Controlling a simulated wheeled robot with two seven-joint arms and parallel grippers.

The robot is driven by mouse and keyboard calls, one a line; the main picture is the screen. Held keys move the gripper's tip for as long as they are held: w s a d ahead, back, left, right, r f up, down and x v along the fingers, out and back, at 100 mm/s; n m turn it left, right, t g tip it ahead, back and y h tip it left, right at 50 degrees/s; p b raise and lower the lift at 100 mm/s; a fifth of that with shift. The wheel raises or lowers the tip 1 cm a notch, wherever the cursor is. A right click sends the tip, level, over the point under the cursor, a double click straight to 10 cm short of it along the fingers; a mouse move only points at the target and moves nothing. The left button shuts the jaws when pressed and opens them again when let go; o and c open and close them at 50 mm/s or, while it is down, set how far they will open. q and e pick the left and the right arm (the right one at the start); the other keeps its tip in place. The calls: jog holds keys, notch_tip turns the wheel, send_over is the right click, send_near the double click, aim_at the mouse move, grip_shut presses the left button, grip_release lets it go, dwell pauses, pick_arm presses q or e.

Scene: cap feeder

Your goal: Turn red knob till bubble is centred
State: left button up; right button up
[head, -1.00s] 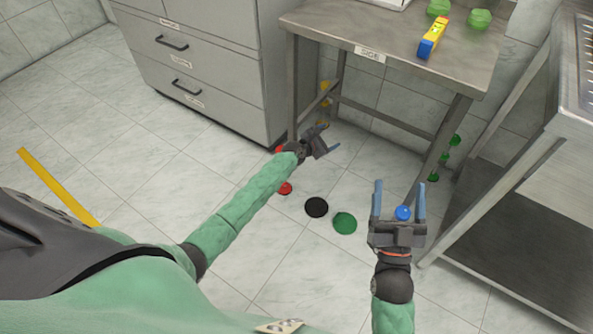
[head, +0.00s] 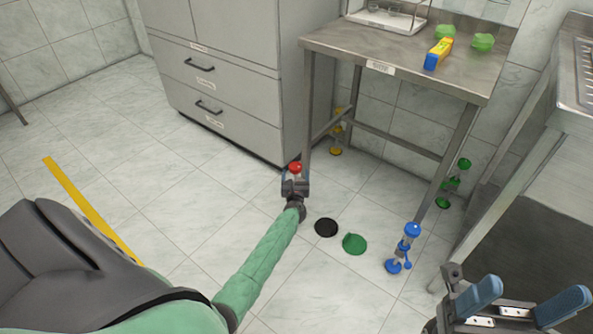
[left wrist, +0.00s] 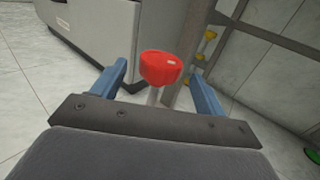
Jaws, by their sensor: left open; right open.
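The red knob (head: 295,167) is at the foot of the table's front left leg. In the left wrist view the red knob (left wrist: 162,68) stands on a pale stem between my left gripper's blue fingers, with a gap on each side. My left gripper (head: 295,180) is open at the knob and hides what is below it. A yellow and blue spirit level (head: 438,53) lies on the metal table (head: 400,62); its bubble is too small to read. My right gripper (head: 532,300) is open and empty at the lower right.
A blue knob fixture (head: 411,229), a green one (head: 464,164) and a yellow one (head: 336,150) stand near the other legs. Black (head: 326,227) and green (head: 354,243) discs lie on the floor. Drawers (head: 215,85) stand close left; a steel bench (head: 570,120) stands right.

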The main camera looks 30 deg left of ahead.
aim_at(296, 173)
pick_arm(q)
jog(key=shift+b+x, duration=0.3)
jog(key=shift+x, duration=1.85)
jog(key=c, duration=1)
jog(key=shift+o, duration=0.2)
jog(key=shift+d+n+y, duration=0.15)
jog(key=shift+n+y, duration=0.15)
jog(key=shift+y, duration=0.1)
